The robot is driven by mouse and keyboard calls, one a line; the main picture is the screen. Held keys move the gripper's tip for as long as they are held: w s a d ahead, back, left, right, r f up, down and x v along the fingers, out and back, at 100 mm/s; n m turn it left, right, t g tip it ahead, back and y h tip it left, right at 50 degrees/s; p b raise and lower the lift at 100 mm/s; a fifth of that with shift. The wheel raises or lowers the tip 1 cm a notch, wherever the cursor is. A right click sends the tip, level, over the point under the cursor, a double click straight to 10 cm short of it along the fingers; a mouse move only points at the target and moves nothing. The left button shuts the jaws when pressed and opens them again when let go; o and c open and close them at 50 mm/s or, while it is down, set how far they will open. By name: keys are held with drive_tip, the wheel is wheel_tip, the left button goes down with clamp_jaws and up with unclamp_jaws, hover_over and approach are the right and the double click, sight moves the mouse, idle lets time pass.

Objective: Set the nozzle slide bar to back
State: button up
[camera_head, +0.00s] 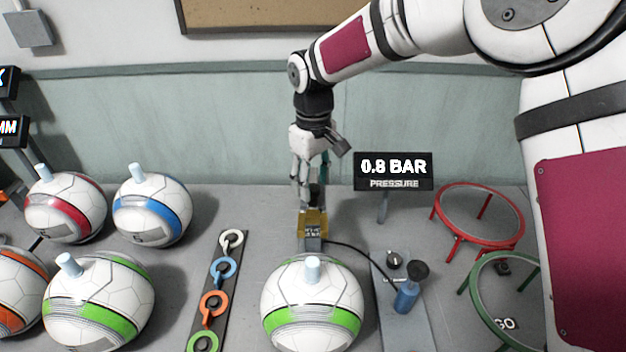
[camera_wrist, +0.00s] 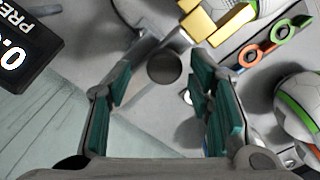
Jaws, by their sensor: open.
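My gripper (camera_head: 311,187) points down behind the yellow nozzle block (camera_head: 313,222), with its fingers apart. In the wrist view my gripper (camera_wrist: 160,75) shows two teal-padded fingers on either side of a dark round knob (camera_wrist: 164,67). The knob lies between the fingers, with a gap on each side; whether it belongs to the nozzle slide bar I cannot tell. Yellow parts (camera_wrist: 232,22) show at the top of the wrist view. A green-striped ball (camera_head: 313,308) with a pale blue plug on top stands in front of the block. The slide bar itself is not clearly visible.
A sign reading 0.8 BAR (camera_head: 394,171) stands to the right. A strip of coloured rings (camera_head: 217,290), several other balls (camera_head: 152,208) and a blue pump-like cylinder (camera_head: 407,296) are nearby. Red (camera_head: 482,240) and green (camera_head: 470,290) ring stands are at right.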

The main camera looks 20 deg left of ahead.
sight(313, 185)
wheel_tip(313, 185, up, 12)
idle(0.6)
drive_tip(key=s+d+r+m+t, duration=0.1)
drive_tip(key=s+d+r+m, duration=0.3)
drive_tip(key=d, duration=0.7)
drive_tip(key=s+d+r+m+t, duration=0.2)
drive_tip(key=s+d+r, duration=0.4)
drive_tip(key=d, duration=0.5)
drive_tip(key=s+d+f+m+t, duration=0.1)
drive_tip(key=s+d+f+m, duration=0.2)
drive_tip(key=s+d, duration=0.3)
drive_tip(key=s+d+f+m, duration=0.3)
drive_tip(key=s+d, duration=0.3)
drive_tip(key=s, duration=0.4)
drive_tip(key=shift+s+f+t, duration=0.3)
drive_tip(key=shift+f+t, duration=0.1)
drive_tip(key=shift+f, duration=0.05)
